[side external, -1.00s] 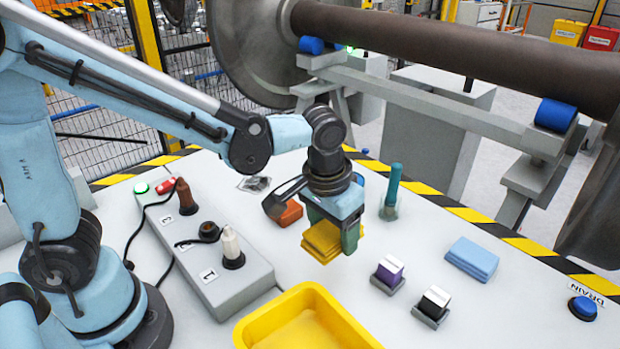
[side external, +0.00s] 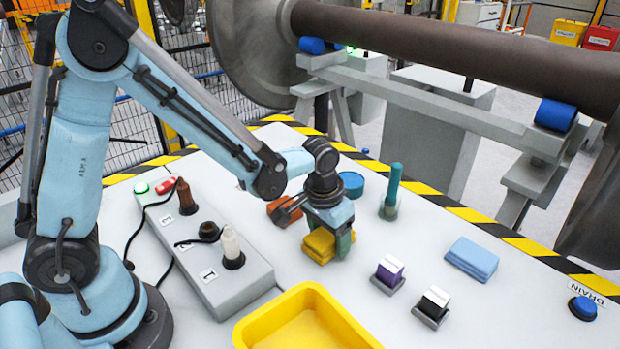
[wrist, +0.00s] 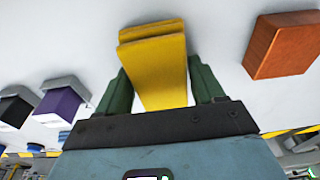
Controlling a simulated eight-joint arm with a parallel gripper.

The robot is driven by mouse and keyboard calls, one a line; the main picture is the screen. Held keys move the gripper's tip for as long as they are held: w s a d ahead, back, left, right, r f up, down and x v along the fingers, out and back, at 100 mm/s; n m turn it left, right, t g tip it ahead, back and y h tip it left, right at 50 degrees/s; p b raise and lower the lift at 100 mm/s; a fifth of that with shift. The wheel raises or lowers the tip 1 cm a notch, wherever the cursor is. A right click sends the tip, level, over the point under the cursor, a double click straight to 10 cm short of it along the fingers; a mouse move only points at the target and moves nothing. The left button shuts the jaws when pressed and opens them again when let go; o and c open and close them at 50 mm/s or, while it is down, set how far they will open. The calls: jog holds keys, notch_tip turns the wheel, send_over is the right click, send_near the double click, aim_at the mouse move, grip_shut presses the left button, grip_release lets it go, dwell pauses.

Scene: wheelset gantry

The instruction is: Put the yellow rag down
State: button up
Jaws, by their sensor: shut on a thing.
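The yellow rag (side external: 322,244) is a folded cloth at the middle of the white table. It also shows in the wrist view (wrist: 155,60) between the two green fingers. My gripper (side external: 330,236) is above it, pointing down, with its fingers shut on the rag. In the side view the rag is at or very close to the table top; I cannot tell whether it touches. Part of the rag is hidden by my gripper.
A blue folded rag (side external: 472,258), purple block (side external: 389,271) and black block (side external: 433,301) are to the right. An orange-brown block (wrist: 284,44) is beside my gripper. A yellow tray (side external: 312,329) is in front, a socket box (side external: 215,262) left, and a teal-handled tool (side external: 392,190) behind.

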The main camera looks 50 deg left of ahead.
aim_at(320, 237)
jog(key=shift+f, duration=0.25)
jog(key=o, duration=1.1)
jog(key=shift+c, duration=0.2)
jog(key=r, duration=0.4)
jog(key=s+r, duration=0.1)
jog(key=r, duration=0.3)
jog(key=s+r, duration=0.1)
jog(key=r, duration=0.3)
jog(key=shift+r, duration=0.2)
jog(key=shift+s+a+r+t, duration=0.3)
jog(key=shift+s+a+t, duration=0.6)
jog(key=shift+s+a, duration=0.35)
jog(key=shift+s+a+r+t, duration=0.25)
jog(key=shift+s+a+t, duration=0.65)
jog(key=shift+s+a, duration=0.35)
jog(key=shift+s+a+r+t, duration=0.3)
jog(key=shift+s+a+t, duration=0.6)
jog(key=shift+s+a, duration=0.35)
